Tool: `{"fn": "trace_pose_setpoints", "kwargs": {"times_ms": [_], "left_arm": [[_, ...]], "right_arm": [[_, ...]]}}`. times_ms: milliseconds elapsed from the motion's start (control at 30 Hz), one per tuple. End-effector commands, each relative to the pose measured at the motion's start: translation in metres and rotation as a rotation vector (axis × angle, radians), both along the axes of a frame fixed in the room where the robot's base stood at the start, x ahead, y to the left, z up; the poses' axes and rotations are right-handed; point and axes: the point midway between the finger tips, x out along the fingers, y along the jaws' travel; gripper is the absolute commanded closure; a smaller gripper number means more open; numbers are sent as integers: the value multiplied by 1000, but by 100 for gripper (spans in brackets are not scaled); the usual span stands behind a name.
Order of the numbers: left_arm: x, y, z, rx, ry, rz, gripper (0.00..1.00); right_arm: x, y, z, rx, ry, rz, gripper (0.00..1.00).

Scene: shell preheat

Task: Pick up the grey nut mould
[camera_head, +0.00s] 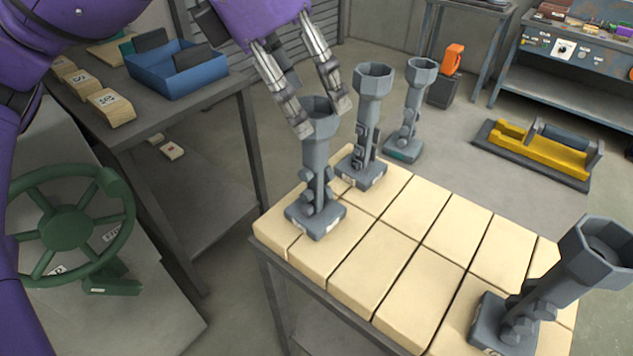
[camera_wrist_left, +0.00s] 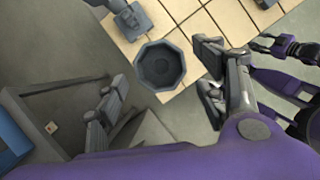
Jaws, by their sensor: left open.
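Several similar grey moulds with octagonal cups are in the head view; I cannot tell which is the nut mould by its label. The nearest left mould (camera_head: 316,165) stands upright on the tan blocks. My left gripper (camera_head: 322,112) is open above it, its fingers on either side of the cup rim; contact is unclear. The wrist view shows this cup (camera_wrist_left: 160,66) from above, between and slightly beyond the open fingers (camera_wrist_left: 163,95). A second mould (camera_head: 372,85) stands just behind. My right gripper (camera_wrist_left: 285,45) shows small at the wrist view's right edge.
The tan-block table (camera_head: 420,240) has bare blocks in its middle. Another mould (camera_head: 411,105) stands beyond its back edge. A side bench with a blue bin (camera_head: 178,75) is at left, near a green handwheel (camera_head: 66,228). A yellow tool (camera_head: 545,150) lies behind.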

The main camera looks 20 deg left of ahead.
Motion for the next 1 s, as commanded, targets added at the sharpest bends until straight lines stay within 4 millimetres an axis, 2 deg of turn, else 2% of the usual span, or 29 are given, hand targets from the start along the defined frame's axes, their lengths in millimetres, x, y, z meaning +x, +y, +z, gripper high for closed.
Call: {"fn": "trace_pose_setpoints", "kwargs": {"times_ms": [100,267,567,1000], "left_arm": [[5,-4,-18,0,5,-2,36],[11,-10,-37,-1,2,-2,36],[13,-11,-41,0,-1,-1,36],[13,-11,-41,-1,1,0,94]], "right_arm": [[1,0,4,0,-4,-1,60],[6,0,7,1,-18,0,60],[14,2,9,3,-31,4,60],[10,1,8,2,-24,3,60]]}}
